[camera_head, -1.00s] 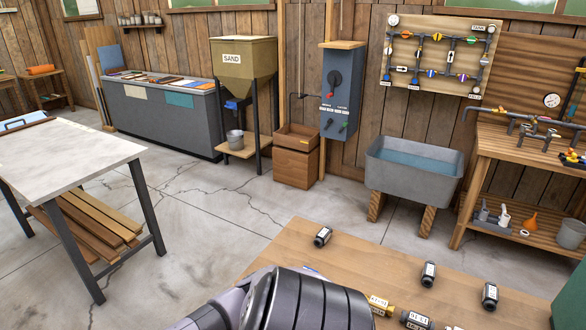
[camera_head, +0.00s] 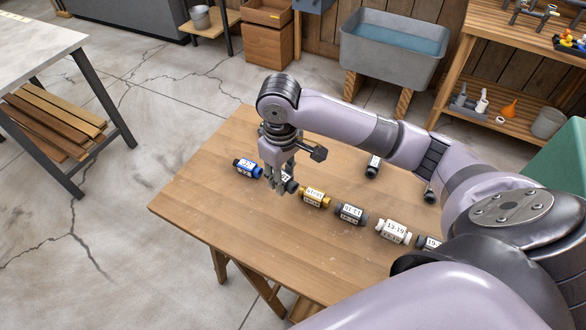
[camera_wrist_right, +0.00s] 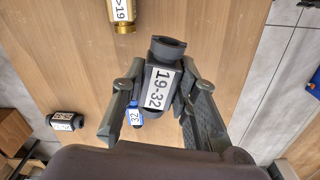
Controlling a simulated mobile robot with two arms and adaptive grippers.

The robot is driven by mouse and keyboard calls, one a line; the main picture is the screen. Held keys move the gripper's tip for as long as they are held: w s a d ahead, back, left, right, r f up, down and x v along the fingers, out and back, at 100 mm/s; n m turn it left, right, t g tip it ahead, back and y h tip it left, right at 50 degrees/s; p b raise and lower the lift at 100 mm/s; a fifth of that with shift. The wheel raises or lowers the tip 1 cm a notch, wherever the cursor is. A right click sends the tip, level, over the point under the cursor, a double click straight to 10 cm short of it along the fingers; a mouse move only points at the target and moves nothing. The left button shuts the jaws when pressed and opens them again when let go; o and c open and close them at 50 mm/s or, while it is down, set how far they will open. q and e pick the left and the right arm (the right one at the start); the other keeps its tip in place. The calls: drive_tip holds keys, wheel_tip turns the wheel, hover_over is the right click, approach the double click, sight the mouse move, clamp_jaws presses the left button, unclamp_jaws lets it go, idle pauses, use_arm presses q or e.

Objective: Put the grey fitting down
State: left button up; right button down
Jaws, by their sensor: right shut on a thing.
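A dark grey fitting with a white "19-32" label (camera_wrist_right: 160,90) sits between the fingers of my right gripper (camera_head: 280,184). In the right wrist view, the right gripper (camera_wrist_right: 159,98) is shut on it, one finger on each side. In the head view, the grey fitting (camera_head: 290,184) is partly hidden by the fingers. It is in the row between a blue fitting (camera_head: 247,168) and a yellow brass fitting (camera_head: 314,197), at or just above the wooden table (camera_head: 225,215); I cannot tell whether it touches. My left gripper is not in view.
Farther right in the row are another grey fitting (camera_head: 351,214), a white fitting (camera_head: 393,231) and a dark one (camera_head: 428,243), partly hidden. Two black fittings (camera_head: 373,166) (camera_head: 430,194) stand behind. The table's left and front parts are clear.

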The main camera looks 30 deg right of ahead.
drive_tip(key=w+d+r+n, duration=0.25)
drive_tip(key=w+r, duration=0.35)
drive_tip(key=r, duration=0.3)
wheel_tip(320, 180, down, 14)
drive_tip(key=shift+r, duration=0.15)
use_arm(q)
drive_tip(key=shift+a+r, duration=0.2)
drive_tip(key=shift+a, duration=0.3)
use_arm(e)
drive_tip(key=shift+w+f, duration=0.1)
drive_tip(key=shift+f, duration=2.6)
use_arm(q)
drive_tip(key=shift+p, duration=0.3)
use_arm(e)
drive_tip(key=c, duration=1.2)
unclamp_jaws()
drive_tip(key=shift+f, duration=0.1)
drive_tip(key=shift+c, duration=0.2)
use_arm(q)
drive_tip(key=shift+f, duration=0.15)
use_arm(e)
wheel_tip(320, 180, up, 12)
drive_tip(key=shift+r, duration=0.2)
